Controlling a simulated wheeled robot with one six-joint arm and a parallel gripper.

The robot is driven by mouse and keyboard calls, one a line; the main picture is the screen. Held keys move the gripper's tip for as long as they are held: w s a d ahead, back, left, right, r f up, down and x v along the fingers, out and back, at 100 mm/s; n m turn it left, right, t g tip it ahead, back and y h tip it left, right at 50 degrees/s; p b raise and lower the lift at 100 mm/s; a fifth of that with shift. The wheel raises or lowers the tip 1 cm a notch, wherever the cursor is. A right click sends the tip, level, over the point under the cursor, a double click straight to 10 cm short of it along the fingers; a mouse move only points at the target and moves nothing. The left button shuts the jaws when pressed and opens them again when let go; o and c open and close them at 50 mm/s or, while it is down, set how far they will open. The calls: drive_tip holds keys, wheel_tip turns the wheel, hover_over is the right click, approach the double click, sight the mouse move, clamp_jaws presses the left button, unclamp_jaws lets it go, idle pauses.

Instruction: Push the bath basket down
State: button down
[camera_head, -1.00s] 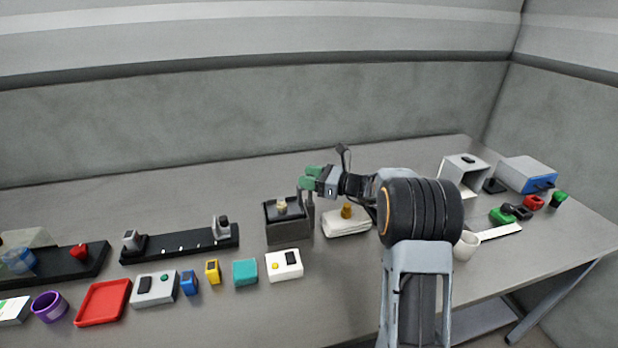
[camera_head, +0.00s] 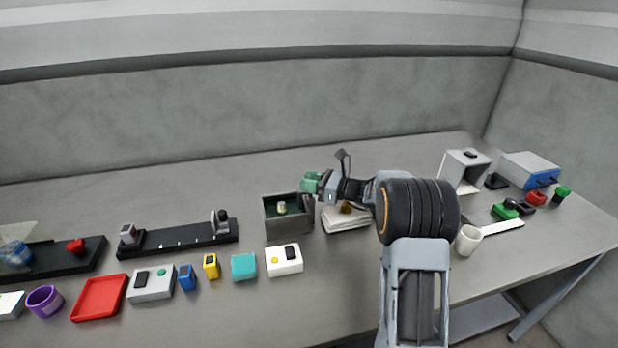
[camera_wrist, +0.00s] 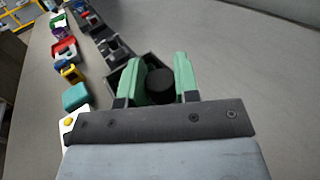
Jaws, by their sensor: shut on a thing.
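The bath (camera_head: 288,225) is a dark grey open box near the middle of the table; part of it also shows in the wrist view (camera_wrist: 117,82). The basket sits low inside its walls, with a small pale piece (camera_head: 282,208) in it. My gripper (camera_head: 309,183) is at the box's back right corner. In the wrist view its green fingers (camera_wrist: 159,68) are shut on a round black knob (camera_wrist: 160,87), seemingly the basket's handle. The fingers hide the knob in the head view, and the basket floor is mostly hidden.
A white pad with a brass-coloured piece (camera_head: 346,208) stands right of the bath. A black rail (camera_head: 180,239) lies to its left. A white box with buttons (camera_head: 285,261) and a teal block (camera_head: 244,266) are in front. The table behind is clear.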

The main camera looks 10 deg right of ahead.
wheel_tip(320, 180, down, 3)
drive_tip(key=shift+b, duration=0.4)
drive_tip(key=c, duration=0.9)
unclamp_jaws()
drive_tip(key=shift+o, duration=0.2)
drive_tip(key=shift+r, duration=0.1)
drive_tip(key=v, duration=1.3)
drive_tip(key=shift+s+d, duration=0.25)
drive_tip(key=shift+d, duration=0.1)
